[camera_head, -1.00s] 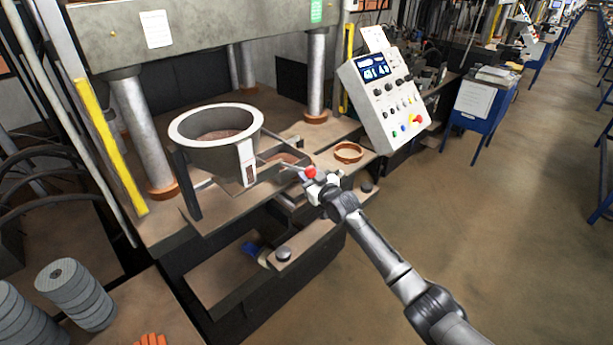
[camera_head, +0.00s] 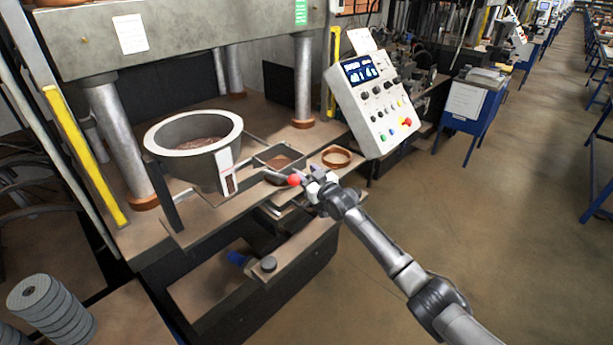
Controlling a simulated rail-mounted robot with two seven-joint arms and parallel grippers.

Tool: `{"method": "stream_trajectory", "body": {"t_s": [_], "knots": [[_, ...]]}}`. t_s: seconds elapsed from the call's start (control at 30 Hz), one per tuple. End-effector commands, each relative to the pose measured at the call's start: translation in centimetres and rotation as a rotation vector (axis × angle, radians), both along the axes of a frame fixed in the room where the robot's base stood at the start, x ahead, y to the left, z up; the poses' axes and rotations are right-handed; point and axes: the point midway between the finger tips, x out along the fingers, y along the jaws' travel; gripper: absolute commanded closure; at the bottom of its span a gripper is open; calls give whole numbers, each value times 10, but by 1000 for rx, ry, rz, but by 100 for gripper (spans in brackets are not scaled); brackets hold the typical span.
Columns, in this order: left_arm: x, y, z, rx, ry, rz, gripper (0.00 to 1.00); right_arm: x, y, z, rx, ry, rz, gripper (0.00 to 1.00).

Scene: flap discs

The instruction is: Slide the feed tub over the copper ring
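The grey conical feed tub (camera_head: 160,147) with a pale rim and dark reddish material inside stands on the press table at left. A thin rod at its right ends in a red knob (camera_head: 294,180). A copper ring (camera_head: 336,158) lies flat on the ledge to the right, apart from the tub. My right gripper (camera_head: 308,177) is at the red knob, with its fingers close to the knob's right side. The fingers are too small to tell whether they are open or shut, or touching it. My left gripper is not in view.
A white control panel (camera_head: 374,98) stands just behind and right of the ring. Press columns (camera_head: 120,140) rise around the tub under a heavy crosshead (camera_head: 200,30). Grey discs (camera_head: 45,300) are stacked at bottom left. Open floor lies to the right.

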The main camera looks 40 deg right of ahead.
Motion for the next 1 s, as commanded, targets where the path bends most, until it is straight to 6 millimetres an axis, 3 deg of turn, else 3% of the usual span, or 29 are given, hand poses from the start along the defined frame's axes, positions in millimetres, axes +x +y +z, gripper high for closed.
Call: {"method": "stream_trajectory", "body": {"t_s": [0.1, 0.47, 0.67, 1.0], "knots": [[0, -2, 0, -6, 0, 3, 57, 0, 1, 0, 0, -1, 1, 42], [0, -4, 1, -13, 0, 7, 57, -5, 3, 1, 0, -2, 5, 42], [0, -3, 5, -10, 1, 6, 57, -30, 5, 1, 0, -1, 4, 42], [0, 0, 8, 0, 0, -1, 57, -91, 10, 0, -1, 0, 3, 42]]}}
